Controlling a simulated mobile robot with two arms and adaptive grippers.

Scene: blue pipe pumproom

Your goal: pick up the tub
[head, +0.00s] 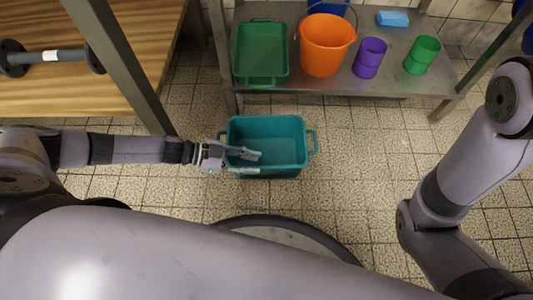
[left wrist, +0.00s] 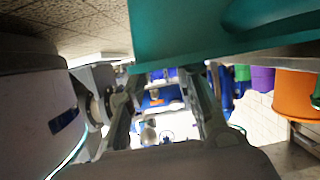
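The teal tub (head: 290,168) stands upright on the tiled floor in front of the metal shelf, with a loop handle at each short end. My left gripper (head: 249,162) reaches in from the left at the tub's left end, its two fingers apart and overlapping the tub in the head view. In the left wrist view the fingers (left wrist: 165,95) are spread with a gap between them, and the tub (left wrist: 180,30) fills the top, very close. I cannot tell whether a finger touches it. My right arm shows at the right, but its gripper is out of view.
A metal shelf (head: 390,80) behind the tub holds a green tray (head: 261,52), an orange bucket (head: 326,45), a purple cup (head: 369,58), a green cup (head: 422,55) and a blue sponge (head: 393,18). A wooden table (head: 140,60) with a dumbbell (head: 50,57) stands left. Floor right of the tub is clear.

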